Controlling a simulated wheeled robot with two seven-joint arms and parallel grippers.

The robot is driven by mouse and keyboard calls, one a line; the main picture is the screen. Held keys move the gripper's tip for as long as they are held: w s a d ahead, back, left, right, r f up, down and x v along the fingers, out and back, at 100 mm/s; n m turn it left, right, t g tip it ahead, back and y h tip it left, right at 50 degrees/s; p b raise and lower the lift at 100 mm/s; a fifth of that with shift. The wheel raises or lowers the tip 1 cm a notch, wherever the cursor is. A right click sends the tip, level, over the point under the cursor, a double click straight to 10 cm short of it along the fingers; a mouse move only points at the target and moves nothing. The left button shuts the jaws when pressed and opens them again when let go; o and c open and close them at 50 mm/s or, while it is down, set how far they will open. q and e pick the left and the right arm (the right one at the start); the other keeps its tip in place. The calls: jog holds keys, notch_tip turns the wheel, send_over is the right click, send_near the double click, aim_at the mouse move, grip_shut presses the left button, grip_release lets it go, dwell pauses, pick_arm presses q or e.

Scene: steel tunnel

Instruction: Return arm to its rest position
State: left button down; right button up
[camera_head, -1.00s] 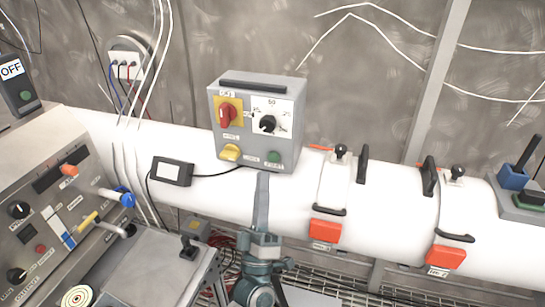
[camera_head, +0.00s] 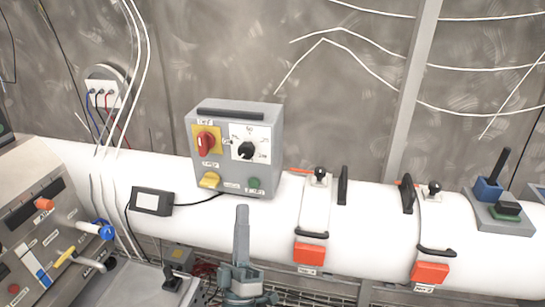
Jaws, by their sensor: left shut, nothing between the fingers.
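My left gripper (camera_head: 241,222) is in the lower middle of the head view, pointing up, with its fingers shut together and nothing between them. It shows in front of the white pipe (camera_head: 75,165), below the grey control box (camera_head: 232,115). The box carries a red rotary switch (camera_head: 205,142), a black dial (camera_head: 246,150), a yellow knob (camera_head: 209,180) and a green button (camera_head: 254,184). I cannot tell the exact gap between gripper and pipe. My right gripper does not show.
A control panel (camera_head: 50,232) with levers stands at the left. A small black-framed display (camera_head: 151,201) sits on the pipe. Two clamps with orange latches (camera_head: 310,255) (camera_head: 429,272) and a blue-and-black device (camera_head: 500,210) are on the pipe at the right. A metal grating lies below.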

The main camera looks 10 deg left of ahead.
pick_arm(q)
jog(key=s+d+f+m+g+h, duration=0.3)
jog(key=f+m+g+h, duration=0.3)
jog(key=f, duration=0.4)
jog(key=s+d+f+m+g+h, duration=0.2)
jog(key=f+m+g+h, duration=0.2)
jog(key=f+m+g, duration=0.35)
jog(key=s+a+f+m+g+y, duration=0.1)
jog(key=s+a+f+g+y, duration=0.15)
jog(key=s+a+f, duration=0.4)
jog(key=s+a+f+m+g+y, duration=0.1)
jog(key=s+f+g, duration=0.25)
jog(key=s, duration=0.55)
jog(key=s+a+f+m+g+y, duration=0.1)
jog(key=s+a+f+g+y, duration=0.15)
jog(key=s+a+f, duration=0.35)
notch_tip(320, 180, down, 30)
jog(key=s+d+g+b, duration=0.2)
jog(key=s+b, duration=0.1)
jog(key=b, duration=0.1)
jog(key=s+a+f+g+b, duration=0.1)
jog(key=s+a+f+b, duration=0.2)
jog(key=s+f, duration=1.5)
notch_tip(320, 180, down, 3)
jog(key=shift+f, duration=0.2)
